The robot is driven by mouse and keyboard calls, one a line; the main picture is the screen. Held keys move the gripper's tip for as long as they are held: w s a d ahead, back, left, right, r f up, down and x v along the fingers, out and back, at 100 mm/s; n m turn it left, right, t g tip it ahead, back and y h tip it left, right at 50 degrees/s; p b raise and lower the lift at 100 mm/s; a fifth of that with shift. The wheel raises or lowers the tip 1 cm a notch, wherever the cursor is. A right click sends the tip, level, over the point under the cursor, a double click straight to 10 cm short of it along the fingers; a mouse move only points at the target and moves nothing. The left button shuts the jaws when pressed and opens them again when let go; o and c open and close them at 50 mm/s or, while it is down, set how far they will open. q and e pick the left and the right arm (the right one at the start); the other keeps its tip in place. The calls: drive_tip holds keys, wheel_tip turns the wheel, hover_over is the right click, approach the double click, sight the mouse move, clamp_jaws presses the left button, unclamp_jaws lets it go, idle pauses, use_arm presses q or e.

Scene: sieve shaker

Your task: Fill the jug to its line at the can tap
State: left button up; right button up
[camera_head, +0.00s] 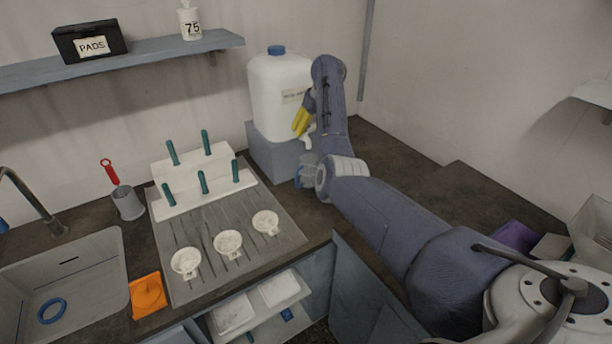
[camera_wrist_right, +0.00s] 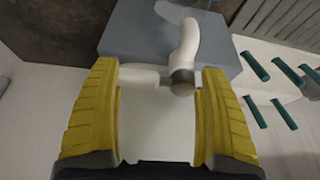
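The white can (camera_head: 275,98) with a blue cap stands upright on a grey block. Its white tap (camera_head: 308,138) sticks out low on the side by my right gripper. My right gripper (camera_head: 301,122), with yellow fingers, is at the can just above the tap. In the right wrist view its fingers (camera_wrist_right: 160,72) are apart, with the tap (camera_wrist_right: 183,62) between and just beyond the tips. The bluish see-through jug (camera_head: 307,171) is below the tap, partly hidden by my right arm; its line and water level cannot be made out. My left gripper is not in view.
The grey block (camera_head: 270,155) bears the can. To its left are a white rack (camera_head: 190,195) with several teal pegs, a ribbed drainer (camera_head: 185,290) with white round pieces, a grey cup (camera_head: 128,204) and a sink (camera_head: 95,255). Counter right of my arm is clear.

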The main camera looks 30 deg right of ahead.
drive_tip(key=o, duration=0.3)
drive_tip(key=shift+r, duration=0.1)
drive_tip(key=v, duration=1.2)
idle(0.3)
